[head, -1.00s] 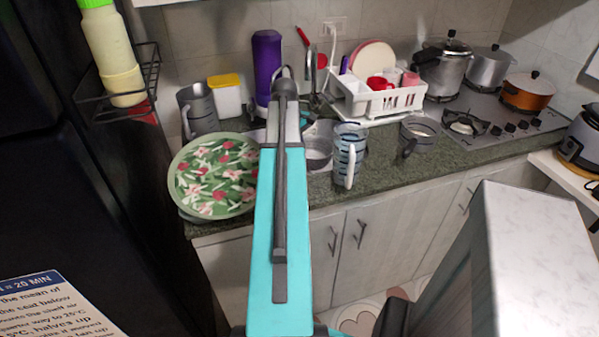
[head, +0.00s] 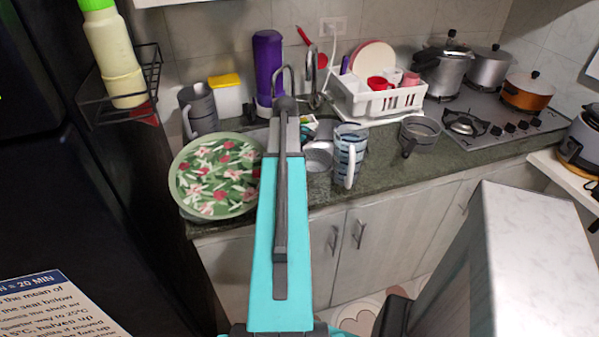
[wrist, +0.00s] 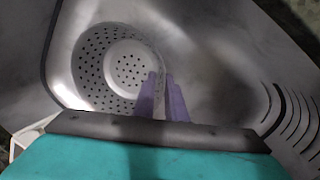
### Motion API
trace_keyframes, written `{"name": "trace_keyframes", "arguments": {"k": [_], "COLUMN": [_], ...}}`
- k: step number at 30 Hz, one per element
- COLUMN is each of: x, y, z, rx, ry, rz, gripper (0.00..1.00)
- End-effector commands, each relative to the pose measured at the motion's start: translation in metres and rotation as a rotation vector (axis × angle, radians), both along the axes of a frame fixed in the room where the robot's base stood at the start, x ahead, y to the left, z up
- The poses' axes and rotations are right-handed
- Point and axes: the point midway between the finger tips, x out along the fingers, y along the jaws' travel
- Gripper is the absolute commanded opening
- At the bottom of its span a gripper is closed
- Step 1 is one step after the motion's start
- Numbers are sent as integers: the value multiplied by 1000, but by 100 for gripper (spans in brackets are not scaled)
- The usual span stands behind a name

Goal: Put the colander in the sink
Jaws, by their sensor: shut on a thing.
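The colander (wrist: 105,60) is a silver metal bowl with rows of small holes, seen from above in the wrist view. My gripper (wrist: 162,80) has its two purple fingers closed at its rim, on the right side of the bowl. The smooth grey metal of the sink (wrist: 215,60) surrounds the colander in the wrist view. I cannot tell whether the colander touches the sink floor. In the head view a silver round wall, apparently the colander (head: 318,160), shows just right of my arm. My arm hides the fingers and much of the sink there.
A striped mug (head: 349,155) stands close right of the colander, with a grey handled cup (head: 419,132) beyond. A floral plate (head: 216,175) lies left of my arm. The faucet (head: 315,75) and white dish rack (head: 395,98) stand behind.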

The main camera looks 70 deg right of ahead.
Motion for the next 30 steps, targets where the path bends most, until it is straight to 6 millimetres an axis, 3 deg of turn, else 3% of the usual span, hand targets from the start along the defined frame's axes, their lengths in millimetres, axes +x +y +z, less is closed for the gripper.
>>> {"name": "trace_keyframes", "arguments": {"k": [7,15,16,19,30], "x": [0,-1,-1,-1,-1], "y": [0,0,0,0,0], "z": [-15,-18,-18,-18,-18], "rx": [0,0,1,1,0], "ry": [0,0,-1,-1,0], "rz": [0,-1,-1,-1,-1], "gripper": [0,0,13,30,30]}}
